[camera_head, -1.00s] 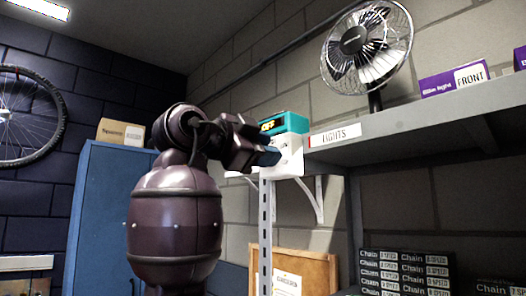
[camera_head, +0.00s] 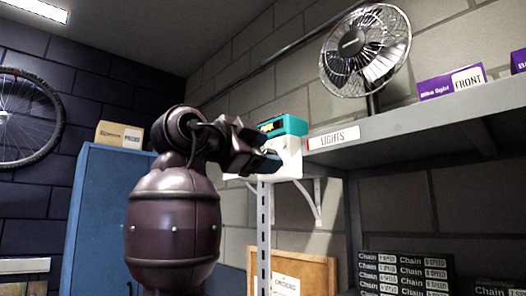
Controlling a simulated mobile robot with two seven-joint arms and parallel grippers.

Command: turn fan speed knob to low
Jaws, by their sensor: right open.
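The fan (camera_head: 365,50) stands on the grey shelf at the upper right, with a round wire cage and a dark stand. I cannot tell for sure where the fan speed knob is; my gripper covers part of the white box front. My right gripper (camera_head: 272,161) is open, with its fingertips in front of the white box (camera_head: 291,165). I cannot tell whether it touches. My left gripper is not in view.
The grey shelf (camera_head: 430,124) with a "LIGHTS" label runs right, with purple light boxes (camera_head: 451,83) on it. Dark chain boxes (camera_head: 405,273) stack below. A blue cabinet (camera_head: 100,215) with a cardboard box (camera_head: 119,134) on top stands left. A metal upright (camera_head: 264,235) is below the gripper.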

